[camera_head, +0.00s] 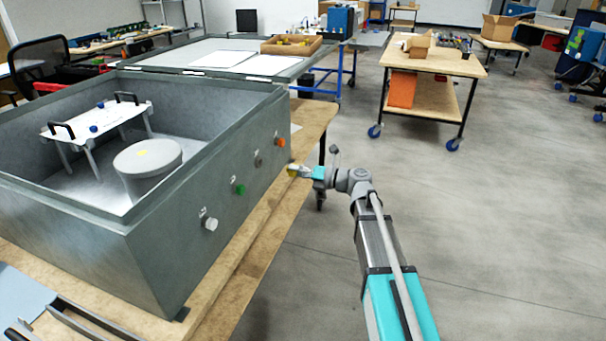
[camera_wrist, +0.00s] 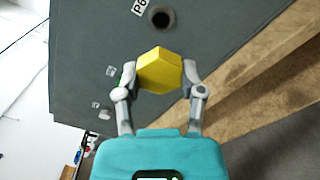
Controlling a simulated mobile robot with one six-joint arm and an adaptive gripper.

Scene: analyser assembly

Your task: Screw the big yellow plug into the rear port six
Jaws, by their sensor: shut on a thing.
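My gripper (camera_head: 300,171) is shut on the big yellow plug (camera_wrist: 160,70) at the outer wall of the grey metal box (camera_head: 165,262). The plug has a hexagonal head, with one finger on each side. It also shows as a small yellow spot (camera_head: 292,170) in the head view. In the wrist view an open dark round port (camera_wrist: 161,18), with a label reading P6 (camera_wrist: 140,6), lies in the wall just beyond the plug. Plug and port look apart; the exact gap cannot be told. I cannot make out this port in the head view.
White (camera_head: 210,224), green (camera_head: 239,189), grey (camera_head: 258,160) and orange (camera_head: 280,142) plugs sit along the same wall. The box stands on a wooden table (camera_head: 235,295). Inside are a white rack (camera_head: 97,122) and a round grey container (camera_head: 148,172). Open floor lies to the right.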

